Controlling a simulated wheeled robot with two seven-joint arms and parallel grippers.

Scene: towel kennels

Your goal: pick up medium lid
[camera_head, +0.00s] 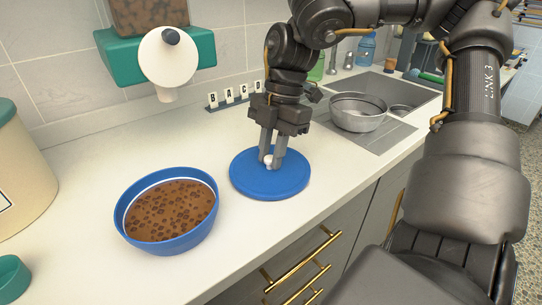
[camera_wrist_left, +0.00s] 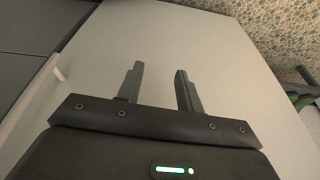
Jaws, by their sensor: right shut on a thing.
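A round blue lid (camera_head: 271,184) lies on the white counter, with a small white knob at its middle. My right gripper (camera_head: 272,163) points down over the lid, its fingers shut on the white knob. The lid looks flat on the counter; any small gap beneath it cannot be told. A blue bowl (camera_head: 128,222) full of brown kibble stands to the left of the lid, apart from it. My left gripper (camera_wrist_left: 160,82) shows only in the left wrist view, its two fingers apart with nothing between them.
A metal bowl (camera_head: 358,112) stands by the sink (camera_head: 401,94) at the right. A teal and white dispenser (camera_head: 166,62) hangs on the wall. A cream canister (camera_head: 22,172) and a teal cup (camera_head: 12,279) stand at the left. The counter in front of the lid is clear.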

